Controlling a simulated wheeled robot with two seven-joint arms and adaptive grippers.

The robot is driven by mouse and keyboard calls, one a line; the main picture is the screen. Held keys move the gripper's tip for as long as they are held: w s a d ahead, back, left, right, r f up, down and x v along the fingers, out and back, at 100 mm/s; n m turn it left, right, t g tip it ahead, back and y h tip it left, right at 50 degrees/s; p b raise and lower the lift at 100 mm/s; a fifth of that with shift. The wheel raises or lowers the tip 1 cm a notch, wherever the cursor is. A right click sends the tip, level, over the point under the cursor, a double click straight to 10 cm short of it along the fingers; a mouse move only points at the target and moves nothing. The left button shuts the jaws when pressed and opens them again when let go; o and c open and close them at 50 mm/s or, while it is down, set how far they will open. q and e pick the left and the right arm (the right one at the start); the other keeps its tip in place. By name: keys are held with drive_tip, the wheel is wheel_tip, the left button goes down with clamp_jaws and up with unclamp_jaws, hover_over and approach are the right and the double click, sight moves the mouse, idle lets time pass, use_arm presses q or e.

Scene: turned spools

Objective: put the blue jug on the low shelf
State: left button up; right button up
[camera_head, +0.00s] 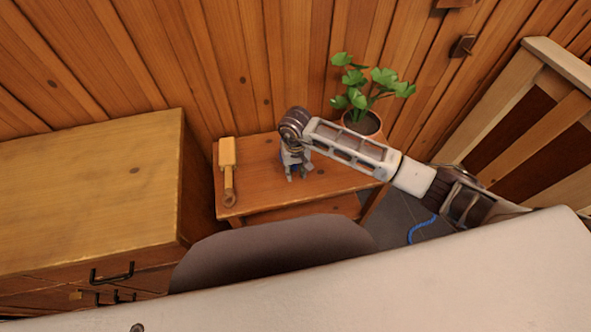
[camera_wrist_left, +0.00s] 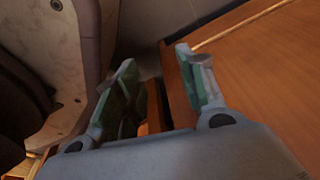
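I cannot make out a blue jug in either view. My right gripper (camera_head: 297,174) hangs over the low wooden table (camera_head: 262,198), reaching in from the right in the head view. Its small fingertips look apart, with no jug seen between them. My left gripper (camera_wrist_left: 165,95) shows in the left wrist view, its two green-padded fingers apart and nothing between them. It is beside an orange-brown wooden surface (camera_wrist_left: 260,75). The left gripper does not show in the head view. I cannot tell which surface is the low shelf.
A wooden tool (camera_head: 228,165) lies at the low table's left end. A potted plant (camera_head: 365,120) stands behind its right end. A wooden cabinet (camera_head: 90,190) is at left, a slatted wooden piece (camera_head: 530,125) at right. A blue cord-like curve (camera_head: 421,228) shows on the floor.

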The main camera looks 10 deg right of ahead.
use_arm(q)
drive_tip(key=shift+s, duration=0.1)
use_arm(e)
drive_tip(key=shift+r, duration=0.1)
drive_tip(key=shift+r, duration=0.35)
wheel_tip(320, 180, up, 9)
drive_tip(key=shift+r, duration=0.2)
drive_tip(key=shift+r+p, duration=0.3)
drive_tip(key=shift+r, duration=0.5)
use_arm(q)
drive_tip(key=shift+s+a+f, duration=0.35)
drive_tip(key=shift+s+a, duration=0.1)
drive_tip(key=shift+s, duration=0.15)
use_arm(e)
drive_tip(key=shift+r, duration=0.15)
